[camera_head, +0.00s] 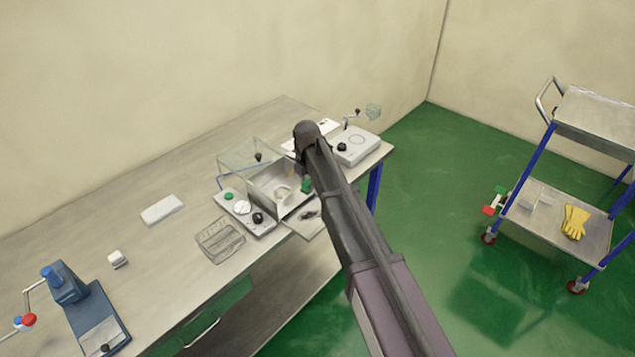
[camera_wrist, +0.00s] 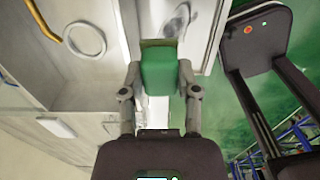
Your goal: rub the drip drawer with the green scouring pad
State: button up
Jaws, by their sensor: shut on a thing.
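The green scouring pad (camera_wrist: 160,72) is held between the two fingers of my gripper (camera_wrist: 159,78) in the wrist view. A bit of green, likely the pad, shows beside my arm in the head view (camera_head: 307,185); my arm hides most of the gripper there. The drip drawer (camera_head: 300,228) juts out from the front of the open metal machine (camera_head: 268,200), with a dark smudge on it. In the wrist view the pale drawer (camera_wrist: 205,32) with its grey smudge lies just beyond and right of the pad. I cannot tell whether the pad touches it.
The machine's clear lid (camera_head: 243,157) stands raised. A wire basket (camera_head: 220,241) and a control panel with knobs (camera_head: 240,205) are to its left. A white device (camera_head: 355,148) stands behind right. A trolley (camera_head: 545,215) with yellow gloves (camera_head: 575,222) stands apart on the right.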

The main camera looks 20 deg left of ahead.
jog(key=shift+m, duration=0.3)
jog(key=w+d, duration=0.1)
jog(key=w+d+f+b, duration=0.1)
jog(key=d, duration=0.1)
jog(key=shift+w+f, duration=0.15)
jog(key=shift+f, duration=0.05)
jog(key=shift+f+b, duration=0.15)
jog(key=shift+b, duration=0.2)
